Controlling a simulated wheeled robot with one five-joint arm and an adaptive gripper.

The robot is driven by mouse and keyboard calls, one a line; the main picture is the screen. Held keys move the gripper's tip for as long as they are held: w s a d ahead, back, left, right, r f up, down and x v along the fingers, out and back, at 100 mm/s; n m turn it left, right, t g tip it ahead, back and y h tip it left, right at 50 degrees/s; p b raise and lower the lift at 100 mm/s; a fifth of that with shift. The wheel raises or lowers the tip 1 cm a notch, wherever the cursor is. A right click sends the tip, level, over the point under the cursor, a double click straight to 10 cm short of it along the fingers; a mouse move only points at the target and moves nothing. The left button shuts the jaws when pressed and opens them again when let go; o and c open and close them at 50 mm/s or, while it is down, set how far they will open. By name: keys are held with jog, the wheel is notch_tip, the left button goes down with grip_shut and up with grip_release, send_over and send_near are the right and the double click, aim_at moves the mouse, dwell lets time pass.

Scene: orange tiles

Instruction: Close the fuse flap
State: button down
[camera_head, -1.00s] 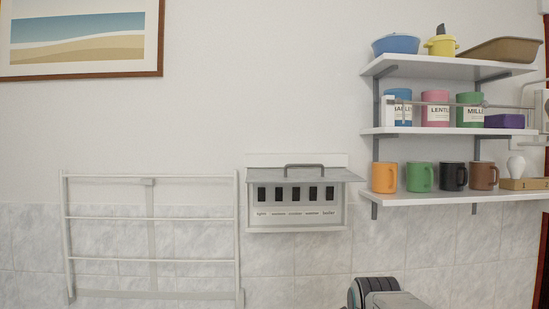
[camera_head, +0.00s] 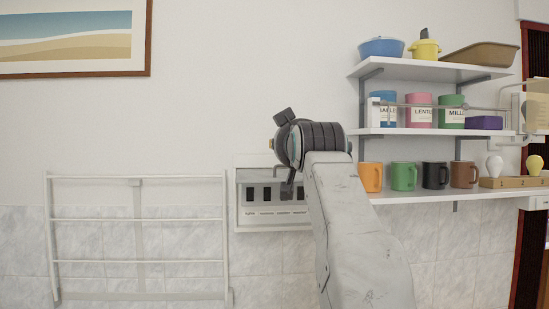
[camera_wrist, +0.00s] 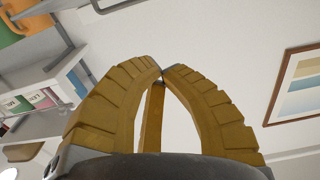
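The fuse box (camera_head: 240,215) is a white box on the wall, with several dark fuses above labels. Its flap (camera_head: 250,174) stands out from the top edge, open, so the fuses show below it. My arm covers the box's right side and much of the flap. My gripper's fingers are mostly hidden behind my wrist in the head view, which is in front of the flap's upper area. In the wrist view my gripper (camera_wrist: 162,74) has its yellow fingers curved together at the tips, with nothing seen held. A pale edge with a grey bar tops that view; I cannot tell if it is the flap's handle.
Shelves (camera_head: 430,68) with bowls, canisters and mugs are on the right; the orange mug (camera_head: 371,177) is close beside my arm. A white wall rack (camera_head: 138,219) is on the left. A framed picture (camera_head: 75,38) hangs above. The wall between is bare.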

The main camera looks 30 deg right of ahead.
jog(key=p, duration=0.7)
send_over(283, 179)
jog(key=shift+f, duration=0.25)
jog(key=shift+w+d+f, duration=0.1)
jog(key=shift+w+f, duration=0.05)
jog(key=shift+f, duration=1.15)
jog(key=shift+f, duration=0.2)
jog(key=shift+f+b, duration=0.4)
jog(key=shift+b, duration=0.7)
